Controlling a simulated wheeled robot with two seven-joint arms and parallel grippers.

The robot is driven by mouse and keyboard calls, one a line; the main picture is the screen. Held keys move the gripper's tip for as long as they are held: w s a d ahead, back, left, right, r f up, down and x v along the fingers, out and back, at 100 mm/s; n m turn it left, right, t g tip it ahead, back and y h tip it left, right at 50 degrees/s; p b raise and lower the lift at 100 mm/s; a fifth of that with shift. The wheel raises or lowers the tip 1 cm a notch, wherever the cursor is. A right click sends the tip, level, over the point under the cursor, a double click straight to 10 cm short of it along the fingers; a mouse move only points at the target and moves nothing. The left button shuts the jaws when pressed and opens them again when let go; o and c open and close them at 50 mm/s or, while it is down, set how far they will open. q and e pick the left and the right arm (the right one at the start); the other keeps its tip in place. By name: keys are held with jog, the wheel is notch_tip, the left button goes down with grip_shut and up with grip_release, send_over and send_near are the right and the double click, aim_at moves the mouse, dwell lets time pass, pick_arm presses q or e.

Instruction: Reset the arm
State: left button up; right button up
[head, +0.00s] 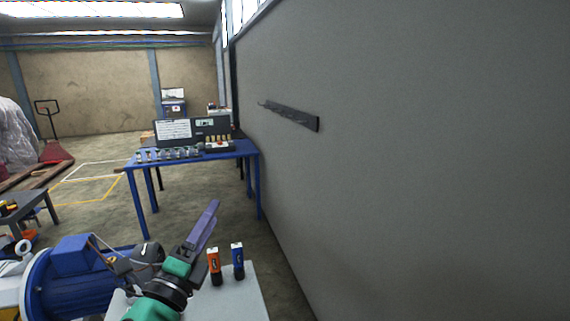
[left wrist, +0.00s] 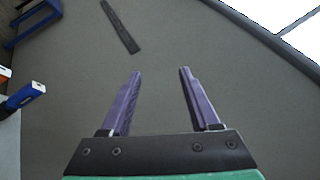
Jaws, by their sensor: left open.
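My left gripper (head: 208,222) reaches in from the lower left in the head view, above a light grey table. In the left wrist view its two purple fingers (left wrist: 158,72) are apart, with nothing between them. My right gripper is not in view.
An orange bottle-like item (head: 214,262) and a blue one (head: 238,258) stand on the grey table (head: 250,297), close right of my left gripper. A blue motor-like machine (head: 75,280) is at left. A grey wall (head: 430,170) with a dark strip (head: 290,115) fills the right. A blue workbench (head: 190,158) stands farther back.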

pick_arm(q)
jog(key=s+a+f+n+g+y, duration=0.3)
jog(key=a+f+n+g+y, duration=0.15)
jog(key=f+n, duration=0.45)
jog(key=s+a+f+n+g+y, duration=0.2)
jog(key=a+f+n+g+y, duration=0.15)
jog(key=a+f+n, duration=0.55)
jog(key=s+d+f+n+g+h, duration=0.1)
jog(key=s+d+f+n+g, duration=0.15)
jog(key=s+f+g, duration=0.4)
jog(key=s+d+f+n+g+h, duration=0.1)
jog(key=s+d+f+n+g, duration=0.15)
jog(key=s+f, duration=0.7)
notch_tip(320, 180, down, 28)
jog(key=s+r+g+b, duration=0.1)
jog(key=s+g+b, duration=0.1)
jog(key=b, duration=0.3)
jog(key=s+a+f+b, duration=0.1)
jog(key=s+f+b, duration=0.1)
jog(key=s+f, duration=0.7)
jog(key=s+a+f+g+b, duration=0.1)
jog(key=s+a+f+b, duration=0.1)
jog(key=s+f, duration=0.7)
notch_tip(320, 180, down, 3)
jog(key=shift+f+b, duration=0.15)
jog(key=shift+b, duration=0.35)
